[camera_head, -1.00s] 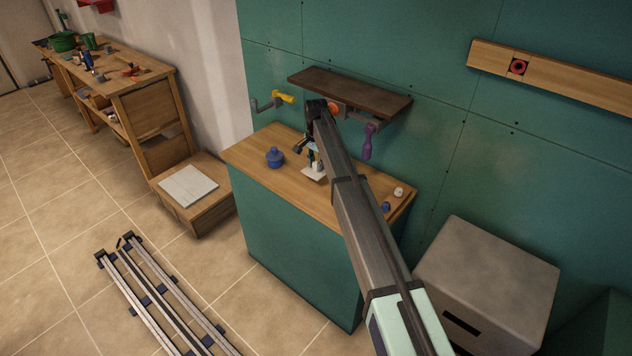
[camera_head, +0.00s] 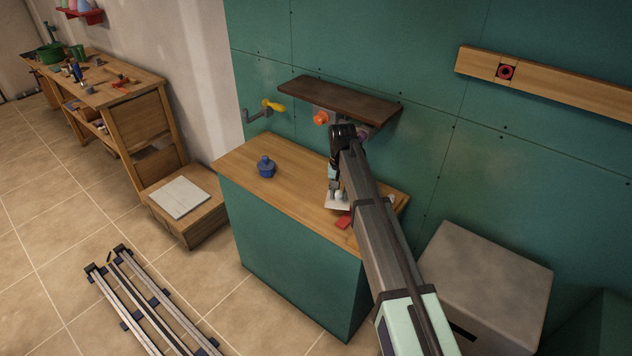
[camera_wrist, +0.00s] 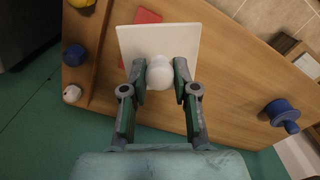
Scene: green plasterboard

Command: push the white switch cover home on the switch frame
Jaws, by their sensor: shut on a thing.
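The white switch cover is a square white plate (camera_wrist: 190,38) with a round white knob (camera_wrist: 160,73). My gripper (camera_wrist: 160,78) is shut on the knob, one finger on each side, with the plate beyond the fingertips. In the head view the plate (camera_head: 337,205) is below my gripper (camera_head: 336,190), over the right part of the wooden counter; I cannot tell whether it touches the counter. A dark square with a red ring (camera_head: 506,72), on the wooden board on the green wall, looks like the switch frame. It is up and right of my gripper, well apart from the cover.
A red flat piece (camera_head: 343,221) lies on the counter (camera_head: 290,185) beside the plate. A blue lidded pot (camera_head: 266,167) stands at the left. A dark shelf (camera_head: 340,98) juts from the wall behind my arm. A grey box (camera_head: 485,285) stands right of the counter.

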